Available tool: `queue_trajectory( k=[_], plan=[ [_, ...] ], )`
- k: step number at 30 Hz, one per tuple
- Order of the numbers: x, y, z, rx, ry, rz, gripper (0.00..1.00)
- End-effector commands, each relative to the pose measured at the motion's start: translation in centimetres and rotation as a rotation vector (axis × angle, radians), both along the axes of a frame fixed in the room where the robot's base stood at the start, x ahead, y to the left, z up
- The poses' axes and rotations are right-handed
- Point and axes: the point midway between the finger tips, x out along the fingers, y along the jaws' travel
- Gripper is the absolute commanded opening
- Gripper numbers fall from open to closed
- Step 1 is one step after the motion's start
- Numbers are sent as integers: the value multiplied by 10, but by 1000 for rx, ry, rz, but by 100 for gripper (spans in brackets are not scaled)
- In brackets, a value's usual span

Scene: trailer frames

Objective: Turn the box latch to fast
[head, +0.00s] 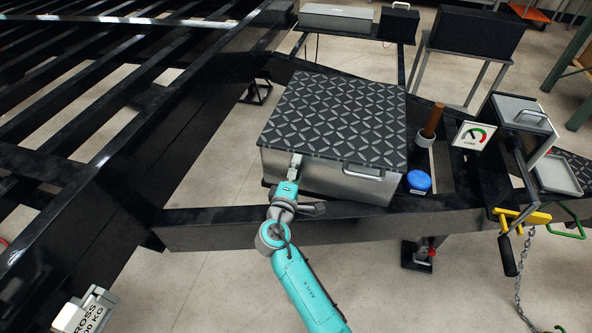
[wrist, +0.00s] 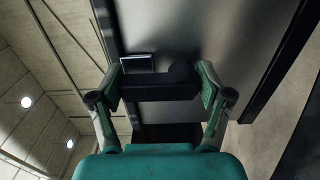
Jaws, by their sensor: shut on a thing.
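The metal box (head: 335,135) with a black diamond-plate lid stands on the trailer frame, lid down. Its latch (head: 296,163) is a small light metal piece on the front face, near the left, just below the lid edge. My gripper (head: 290,178) is at the latch, in front of the box. In the wrist view, my gripper (wrist: 160,88) has its two fingers on either side of a dark latch handle (wrist: 160,90), shut on it. A bright metal plate (wrist: 137,64) shows just behind the handle. The latch's exact turn is hard to tell.
A handle (head: 364,174) sticks out of the box front to the right. A blue cap (head: 419,181), a brown rod (head: 433,122) and a gauge (head: 474,135) stand right of the box. The black frame beam (head: 210,232) runs below my gripper.

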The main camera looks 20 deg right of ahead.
Motion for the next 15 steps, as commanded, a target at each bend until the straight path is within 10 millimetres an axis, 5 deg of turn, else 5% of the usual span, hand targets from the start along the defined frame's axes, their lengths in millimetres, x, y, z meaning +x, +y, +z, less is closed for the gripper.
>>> queue_trajectory(
  k=[5, 6, 8, 15],
  plan=[
    [3, 2, 10, -2, -17, 4, 43],
    [3, 1, 10, -2, -17, 4, 80],
    [2, 1, 9, -2, -16, 4, 95],
    [1, 1, 5, -1, -9, 2, 98]
  ],
)
